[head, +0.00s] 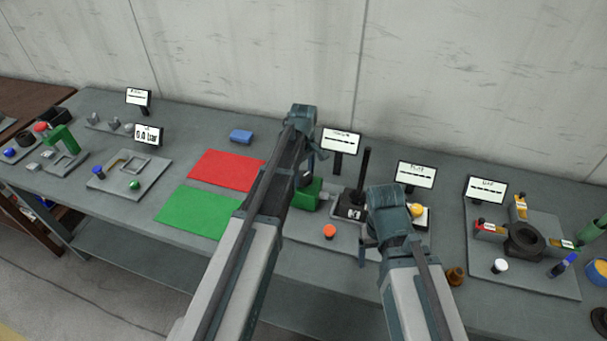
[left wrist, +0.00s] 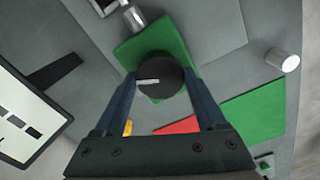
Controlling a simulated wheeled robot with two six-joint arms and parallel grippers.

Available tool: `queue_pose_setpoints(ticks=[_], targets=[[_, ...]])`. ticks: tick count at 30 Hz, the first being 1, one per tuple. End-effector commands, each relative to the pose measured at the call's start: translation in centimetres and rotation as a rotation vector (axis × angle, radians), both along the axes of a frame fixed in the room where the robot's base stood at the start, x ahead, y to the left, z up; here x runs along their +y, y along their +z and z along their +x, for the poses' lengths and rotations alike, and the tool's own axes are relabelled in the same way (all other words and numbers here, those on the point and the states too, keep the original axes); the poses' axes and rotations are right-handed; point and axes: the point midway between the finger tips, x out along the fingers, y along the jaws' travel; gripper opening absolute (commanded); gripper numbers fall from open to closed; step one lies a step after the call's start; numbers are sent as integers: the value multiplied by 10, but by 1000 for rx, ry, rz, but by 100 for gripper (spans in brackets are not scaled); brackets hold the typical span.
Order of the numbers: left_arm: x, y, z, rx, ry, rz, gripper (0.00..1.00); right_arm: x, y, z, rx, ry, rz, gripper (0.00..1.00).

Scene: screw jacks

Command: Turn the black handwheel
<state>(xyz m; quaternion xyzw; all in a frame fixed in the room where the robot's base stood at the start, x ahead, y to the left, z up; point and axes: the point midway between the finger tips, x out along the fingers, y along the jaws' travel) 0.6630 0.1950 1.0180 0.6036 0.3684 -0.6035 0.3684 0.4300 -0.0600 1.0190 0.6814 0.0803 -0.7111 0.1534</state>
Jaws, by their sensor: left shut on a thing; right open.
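The black handwheel (left wrist: 152,68) is a round knob with a white mark on its face, on a green block (left wrist: 178,47) in the left wrist view. My left gripper (left wrist: 160,82) is shut on it, one finger on each side. In the head view the green block (head: 308,194) shows beside my left arm, which hides most of the handwheel. My right gripper (head: 368,243) is open and apart from the handwheel, to its right in the head view, over the bench front.
A post on a black base (head: 351,209) and an orange button (head: 329,231) are close to the green block. Red (head: 228,169) and green (head: 199,211) mats lie to the left. Sign displays (head: 341,141) stand behind. A plate with a black ring (head: 524,241) is at right.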

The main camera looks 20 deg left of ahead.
Motion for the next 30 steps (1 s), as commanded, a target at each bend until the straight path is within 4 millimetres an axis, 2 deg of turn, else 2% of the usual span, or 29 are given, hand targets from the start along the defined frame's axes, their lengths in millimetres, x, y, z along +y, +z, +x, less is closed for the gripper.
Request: queue_pose_setpoints(ticks=[30], targets=[[0,0,0,0,-965,0,17,0,0,0,0,0,0,81]])
